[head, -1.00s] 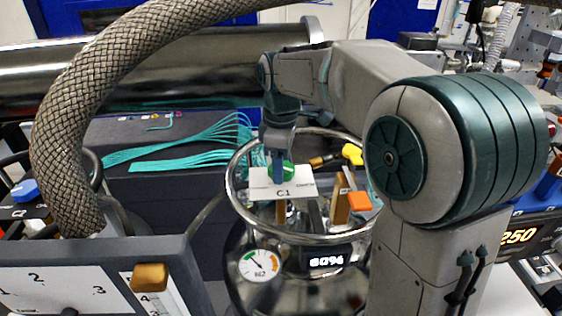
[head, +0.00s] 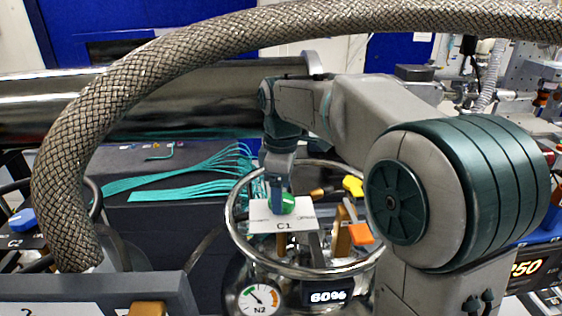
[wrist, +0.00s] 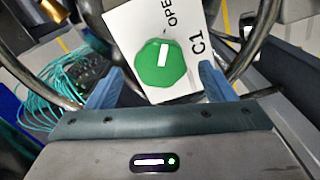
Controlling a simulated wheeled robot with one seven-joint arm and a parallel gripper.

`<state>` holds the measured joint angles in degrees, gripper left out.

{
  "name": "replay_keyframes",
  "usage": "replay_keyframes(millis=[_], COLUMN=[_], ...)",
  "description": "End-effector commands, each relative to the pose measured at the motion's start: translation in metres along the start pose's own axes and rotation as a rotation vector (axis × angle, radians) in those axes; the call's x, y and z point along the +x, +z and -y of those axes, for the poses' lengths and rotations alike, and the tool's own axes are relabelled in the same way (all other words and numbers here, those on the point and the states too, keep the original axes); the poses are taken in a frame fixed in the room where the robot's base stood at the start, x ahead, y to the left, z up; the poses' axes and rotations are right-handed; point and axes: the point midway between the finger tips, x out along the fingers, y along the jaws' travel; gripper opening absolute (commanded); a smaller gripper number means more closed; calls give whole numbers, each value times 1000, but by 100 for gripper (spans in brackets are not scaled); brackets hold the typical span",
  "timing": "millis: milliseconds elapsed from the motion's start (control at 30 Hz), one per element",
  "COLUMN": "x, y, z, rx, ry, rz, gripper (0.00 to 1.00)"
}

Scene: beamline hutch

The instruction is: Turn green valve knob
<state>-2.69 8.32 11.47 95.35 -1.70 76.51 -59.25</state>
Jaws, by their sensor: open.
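The green valve knob (head: 289,203) sits on a white plate marked C1 (head: 265,226), above the steel vessel's top ring. In the wrist view the knob (wrist: 158,66) is a green, many-sided disc with a white bar mark, and the plate (wrist: 130,22) reads "OPE", with the rest cut off. The bar is nearly in line with the plate's long side. My gripper (wrist: 160,75) is open, its blue fingers on either side of the knob with a visible gap each side. In the head view my gripper (head: 277,196) points down at the knob and partly hides it.
A steel ring (head: 240,240) surrounds the plate. An orange-tipped part (head: 360,234) and a yellow knob (head: 353,186) stand to the right. A thick braided hose (head: 65,180) arches across the left and top. Teal cables (head: 190,178) lie behind on a dark box.

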Motion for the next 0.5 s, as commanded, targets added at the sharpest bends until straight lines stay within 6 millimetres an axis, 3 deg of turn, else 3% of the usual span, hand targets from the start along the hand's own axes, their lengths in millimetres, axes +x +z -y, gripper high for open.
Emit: replay_keyframes(millis=[300, 500], x=[-72, -104], y=[-1, -1], z=[0, 0], rx=[-1, -1], ry=[6, 4], rz=[-4, -3], gripper=[76, 76])
